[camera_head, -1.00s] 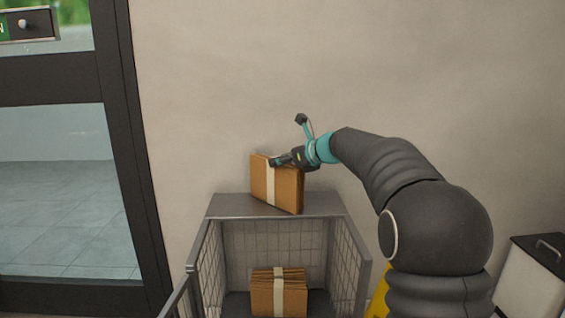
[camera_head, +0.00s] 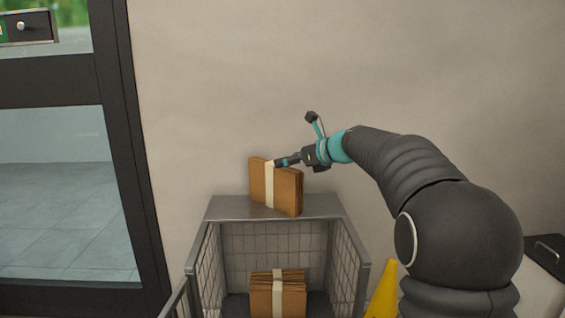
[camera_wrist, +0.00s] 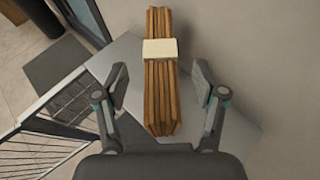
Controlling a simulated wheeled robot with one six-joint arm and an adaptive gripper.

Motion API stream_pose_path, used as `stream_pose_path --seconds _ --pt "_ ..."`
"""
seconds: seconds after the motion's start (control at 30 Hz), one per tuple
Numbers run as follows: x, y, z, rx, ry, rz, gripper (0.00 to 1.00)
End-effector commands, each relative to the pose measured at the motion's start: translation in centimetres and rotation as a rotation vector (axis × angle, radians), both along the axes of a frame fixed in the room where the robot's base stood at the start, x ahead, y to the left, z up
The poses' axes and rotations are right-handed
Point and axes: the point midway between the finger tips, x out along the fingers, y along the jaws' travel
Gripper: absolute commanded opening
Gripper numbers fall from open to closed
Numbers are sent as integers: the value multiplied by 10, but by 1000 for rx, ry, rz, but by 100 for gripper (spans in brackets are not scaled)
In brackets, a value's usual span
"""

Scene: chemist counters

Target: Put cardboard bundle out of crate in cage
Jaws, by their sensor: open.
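A cardboard bundle (camera_head: 285,188) with a pale band stands upright on the grey top shelf (camera_head: 235,208) of the cage (camera_head: 345,265). In the wrist view the bundle (camera_wrist: 161,95) shows edge-on, between and beyond my open fingers, with a gap on each side. My gripper (camera_head: 288,160) is at the bundle's upper right edge in the head view; the wrist view shows my gripper (camera_wrist: 162,90) open, holding nothing. A second banded cardboard bundle (camera_head: 278,297) sits low inside the cage. No crate is visible.
A glass door with a dark frame (camera_head: 130,150) is at the left. A plain wall (camera_head: 220,90) stands behind the cage. A yellow object (camera_head: 384,290) and a pale bin with a dark lid (camera_head: 545,258) are at the right.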

Motion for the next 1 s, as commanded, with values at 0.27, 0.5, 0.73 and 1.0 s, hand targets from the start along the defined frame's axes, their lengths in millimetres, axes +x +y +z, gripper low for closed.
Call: stream_pose_path --seconds 0.27,0.5,0.73,1.0 --pt "-36 -36 22 -1 -1 -3 70" --pt "-51 -51 30 -1 -1 -2 70" --pt "-54 -52 31 -2 -2 0 70" --pt "-111 -37 19 -282 -107 132 70"
